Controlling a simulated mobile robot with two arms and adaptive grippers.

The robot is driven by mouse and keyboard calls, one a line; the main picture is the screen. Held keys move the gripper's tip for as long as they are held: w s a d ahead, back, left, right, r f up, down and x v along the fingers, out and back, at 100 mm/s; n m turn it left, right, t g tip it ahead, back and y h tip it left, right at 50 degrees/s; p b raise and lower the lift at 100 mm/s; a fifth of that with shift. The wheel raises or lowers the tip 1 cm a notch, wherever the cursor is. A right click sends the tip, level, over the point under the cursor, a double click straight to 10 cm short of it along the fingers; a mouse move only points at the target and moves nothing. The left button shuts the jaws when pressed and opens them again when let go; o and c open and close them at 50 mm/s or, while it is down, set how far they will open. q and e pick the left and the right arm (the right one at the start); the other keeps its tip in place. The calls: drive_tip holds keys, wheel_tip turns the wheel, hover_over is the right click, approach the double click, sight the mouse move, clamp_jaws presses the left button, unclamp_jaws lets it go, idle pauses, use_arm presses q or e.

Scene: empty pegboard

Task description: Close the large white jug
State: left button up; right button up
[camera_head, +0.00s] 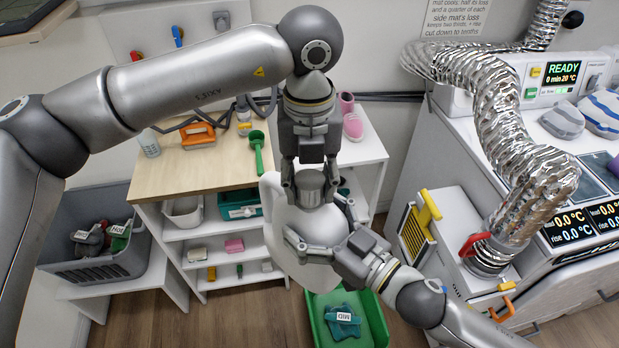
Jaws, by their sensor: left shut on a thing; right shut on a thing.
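The large white jug (276,222) is in the middle of the head view, held up in front of the shelf unit, above the floor and the green bin. My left gripper (311,190) points down from above and is shut on a grey round cap (310,181) at the top of the jug. My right gripper (318,228) comes from the lower right, with its fingers shut around the upper part of the jug. The fingers hide the jug's mouth, so I cannot tell whether the cap is seated or just above it.
A wooden-topped shelf unit (205,160) holds an orange-handled tool (198,134) and a green scoop (257,148). A green bin (375,318) with a teal bundle stands below. A grey crate (75,266) is at left. A machine with a foil hose (500,110) stands at right.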

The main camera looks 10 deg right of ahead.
use_arm(q)
drive_tip(key=m, duration=1.3)
drive_tip(key=shift+w+m, duration=0.1)
drive_tip(key=shift+m, duration=0.2)
drive_tip(key=m, duration=1)
drive_tip(key=shift+w, duration=0.1)
drive_tip(key=m, duration=0.4)
drive_tip(key=shift+m, duration=0.3)
drive_tip(key=o, duration=1.2)
